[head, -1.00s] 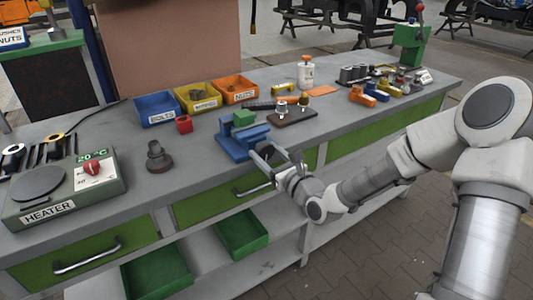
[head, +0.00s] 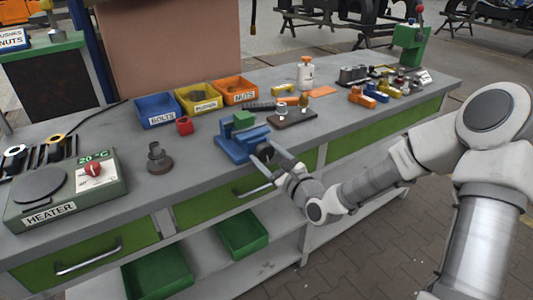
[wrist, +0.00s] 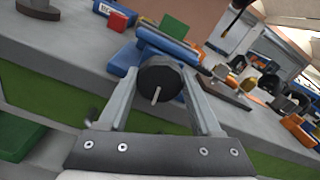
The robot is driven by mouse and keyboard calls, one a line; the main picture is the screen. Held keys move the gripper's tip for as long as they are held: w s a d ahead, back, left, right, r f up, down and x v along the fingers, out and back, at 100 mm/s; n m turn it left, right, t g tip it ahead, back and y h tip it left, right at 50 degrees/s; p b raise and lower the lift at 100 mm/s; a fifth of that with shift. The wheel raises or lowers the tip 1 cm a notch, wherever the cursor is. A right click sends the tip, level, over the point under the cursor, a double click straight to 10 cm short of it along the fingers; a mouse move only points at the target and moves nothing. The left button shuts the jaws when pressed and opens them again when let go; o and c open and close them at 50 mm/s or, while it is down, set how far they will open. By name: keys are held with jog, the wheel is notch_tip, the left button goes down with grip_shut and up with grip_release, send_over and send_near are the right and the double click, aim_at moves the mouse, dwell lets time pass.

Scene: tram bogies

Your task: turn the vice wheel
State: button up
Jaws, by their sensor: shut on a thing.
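The blue vice (head: 240,143) stands at the front edge of the bench, with a green block (head: 243,119) at its top. In the wrist view the vice (wrist: 127,57) lies just beyond my fingers. Its dark round wheel (wrist: 160,80) faces me, with a light pin sticking out of it. My gripper (head: 265,154) reaches the vice from the front right. In the wrist view my gripper (wrist: 158,85) has one finger on each side of the wheel and is shut on it. In the head view my fingers mostly hide the wheel.
Blue, yellow and orange bins (head: 198,98) stand behind the vice. A red block (head: 184,125) and a dark stepped part (head: 158,158) are to its left, with the heater (head: 60,190) further left. A brown board (head: 292,116) with small parts lies to the right. Green drawers run below the bench edge.

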jog(key=n, duration=0.4)
jog(key=shift+n, duration=0.3)
jog(key=n, duration=0.3)
jog(key=shift+n, duration=0.4)
jog(key=n+b, duration=0.1)
jog(key=n, duration=0.3)
jog(key=shift+b, duration=0.3)
jog(key=n+b, duration=0.2)
jog(key=n, duration=0.3)
jog(key=n+b, duration=0.2)
jog(key=n, duration=0.2)
jog(key=shift+n, duration=0.3)
jog(key=n+b, duration=0.8)
jog(key=n, duration=0.2)
jog(key=shift+b, duration=0.3)
jog(key=n+b, duration=0.1)
jog(key=n, duration=0.2)
jog(key=shift+n+b, duration=0.3)
jog(key=shift+b, duration=0.1)
jog(key=n, duration=0.4)
jog(key=shift+r, duration=0.15)
jog(key=n, duration=0.6)
jog(key=shift+a, duration=0.1)
jog(key=n, duration=0.4)
jog(key=shift+s, duration=0.1)
jog(key=n, duration=1.7)
jog(key=shift+n, duration=2.3)
